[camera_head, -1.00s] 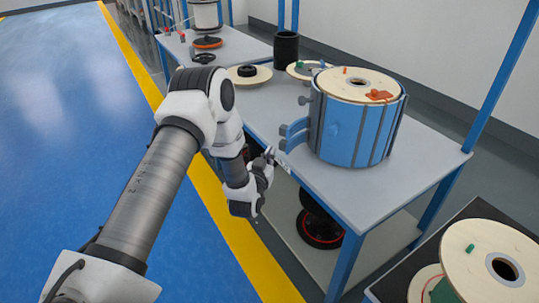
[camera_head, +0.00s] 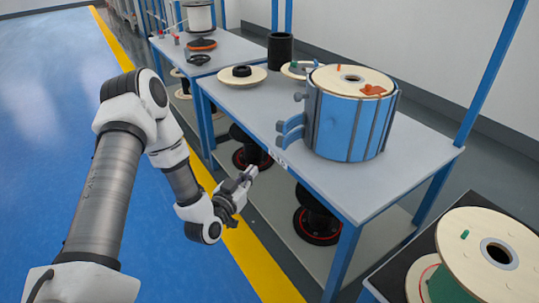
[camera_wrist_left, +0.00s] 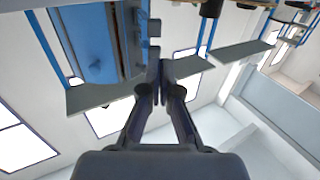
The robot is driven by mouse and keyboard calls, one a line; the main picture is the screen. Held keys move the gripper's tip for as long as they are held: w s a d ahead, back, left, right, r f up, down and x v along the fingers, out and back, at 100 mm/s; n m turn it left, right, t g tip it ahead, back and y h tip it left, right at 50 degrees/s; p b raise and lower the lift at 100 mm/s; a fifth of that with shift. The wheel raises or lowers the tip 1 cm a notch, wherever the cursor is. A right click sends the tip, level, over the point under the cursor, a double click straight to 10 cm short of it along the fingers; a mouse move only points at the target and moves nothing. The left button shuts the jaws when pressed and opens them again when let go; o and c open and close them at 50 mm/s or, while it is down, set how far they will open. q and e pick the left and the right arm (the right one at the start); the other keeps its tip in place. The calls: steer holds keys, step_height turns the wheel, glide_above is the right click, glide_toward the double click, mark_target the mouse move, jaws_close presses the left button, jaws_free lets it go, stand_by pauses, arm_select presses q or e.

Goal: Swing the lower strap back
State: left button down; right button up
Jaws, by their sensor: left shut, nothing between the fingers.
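A blue drum (camera_head: 345,128) with a wooden top stands upright on the grey table. My right gripper is out of view.
Black reels (camera_head: 318,222) sit on the lower shelf. Another wooden spool (camera_head: 470,235) is at lower right.

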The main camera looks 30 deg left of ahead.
mark_target(276, 144)
arm_select(q)
steer(key=w+b, duration=0.1)
steer(key=w, duration=0.3)
steer(key=w+b, duration=0.1)
steer(key=w, duration=0.3)
steer(key=w+a+b, duration=0.1)
steer(key=w, duration=0.3)
steer(key=shift+w+a, duration=0.1)
steer(key=shift+w, duration=0.2)
steer(key=shift+w+r, duration=0.1)
steer(key=shift+w, duration=0.15)
steer(key=shift+a, duration=0.1)
steer(key=shift+w+a+r, duration=0.15)
steer(key=shift+w+a, duration=0.3)
steer(key=shift+a, duration=0.1)
